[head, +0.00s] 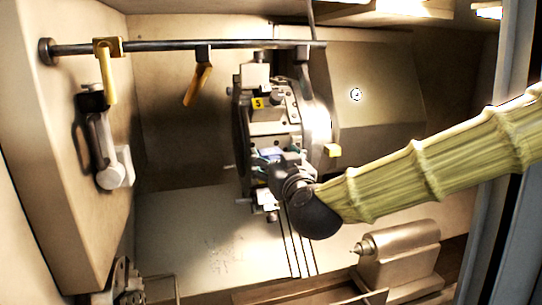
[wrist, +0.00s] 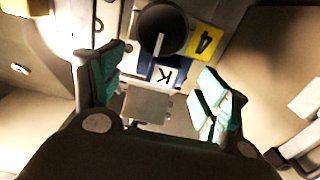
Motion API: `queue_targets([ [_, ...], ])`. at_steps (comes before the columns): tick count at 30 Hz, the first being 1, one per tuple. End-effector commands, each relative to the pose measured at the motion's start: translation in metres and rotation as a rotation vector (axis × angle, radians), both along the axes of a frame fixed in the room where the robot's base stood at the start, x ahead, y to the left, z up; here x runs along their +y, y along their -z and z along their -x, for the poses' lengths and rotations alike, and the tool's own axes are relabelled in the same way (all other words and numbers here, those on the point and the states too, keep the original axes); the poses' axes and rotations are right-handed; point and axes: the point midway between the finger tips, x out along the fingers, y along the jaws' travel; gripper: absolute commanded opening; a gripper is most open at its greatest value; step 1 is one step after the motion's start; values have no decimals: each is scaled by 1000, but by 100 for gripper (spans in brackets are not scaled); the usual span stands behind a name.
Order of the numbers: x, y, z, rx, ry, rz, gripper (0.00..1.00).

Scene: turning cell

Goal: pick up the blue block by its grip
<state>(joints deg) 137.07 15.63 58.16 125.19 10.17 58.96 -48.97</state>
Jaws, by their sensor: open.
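The blue block (wrist: 152,72) shows in the wrist view near the picture's middle, with a white label marked K on it. A dark round part with a light bar lies just above it in the picture, and a grey metal piece lies just below. I cannot tell which part is its grip. My gripper (wrist: 160,92) is open, its teal-padded fingers on the left and right of the block, with visible gaps on both sides. In the head view my gripper (head: 272,160) is at the front of the turret (head: 240,125); the block is not clearly visible there.
A yellow plate marked 4 (wrist: 203,40) sits beside the block. In the head view, a rail (head: 150,46) with yellow-handled parts crosses above the turret. A tailstock (head: 400,252) stands lower right. The cell's left wall carries a jointed arm (head: 104,145).

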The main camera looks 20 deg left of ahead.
Motion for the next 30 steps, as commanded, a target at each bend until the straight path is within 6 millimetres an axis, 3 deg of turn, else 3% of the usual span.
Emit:
queue_targets([
  [14,7,0,-10,-1,0,-1,75],
  [23,7,0,-10,-1,0,-1,20],
  [30,7,0,-10,-2,0,-1,20],
])
